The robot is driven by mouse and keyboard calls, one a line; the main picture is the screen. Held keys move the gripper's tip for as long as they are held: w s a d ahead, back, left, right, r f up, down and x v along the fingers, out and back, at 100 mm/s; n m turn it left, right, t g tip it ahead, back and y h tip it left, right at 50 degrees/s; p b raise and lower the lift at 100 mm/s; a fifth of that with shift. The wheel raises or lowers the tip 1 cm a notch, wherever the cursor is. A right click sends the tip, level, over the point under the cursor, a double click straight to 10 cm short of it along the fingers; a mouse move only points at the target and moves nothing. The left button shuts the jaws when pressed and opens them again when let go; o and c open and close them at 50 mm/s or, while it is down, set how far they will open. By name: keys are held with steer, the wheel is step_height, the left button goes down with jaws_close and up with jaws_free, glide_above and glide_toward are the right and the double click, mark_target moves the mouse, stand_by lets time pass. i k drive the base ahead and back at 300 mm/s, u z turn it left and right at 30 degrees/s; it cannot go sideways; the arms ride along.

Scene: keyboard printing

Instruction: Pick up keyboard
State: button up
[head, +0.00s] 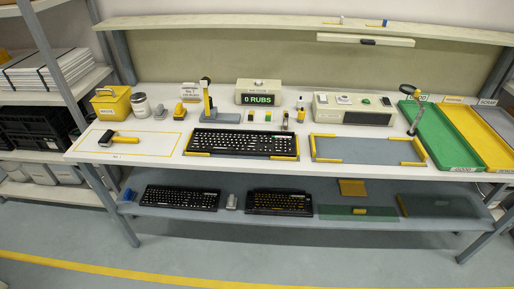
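A black keyboard with white-marked keys (243,142) lies flat on the white workbench, in a holder with yellow edge pieces. A second black keyboard with white markings (180,198) lies on the grey shelf below, at the left. A third black keyboard with yellowish markings (280,202) lies on the same shelf, right of the second. My gripper is not in view, and nothing is seen touching any keyboard.
An empty grey pad with yellow corners (368,150) lies right of the top keyboard. A yellow-handled tool (119,138) lies at left. A small stand (207,102) and a "0 RUBS" display (258,93) are behind. Green (440,140) and yellow (480,135) trays are at right.

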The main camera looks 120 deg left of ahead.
mark_target(211, 140)
steer(key=u, duration=0.15)
steer(key=i, duration=0.3)
steer(key=z, duration=0.3)
steer(key=k, duration=0.15)
steer(key=u, duration=3.05)
steer(key=k, duration=0.25)
steer(key=u, duration=2)
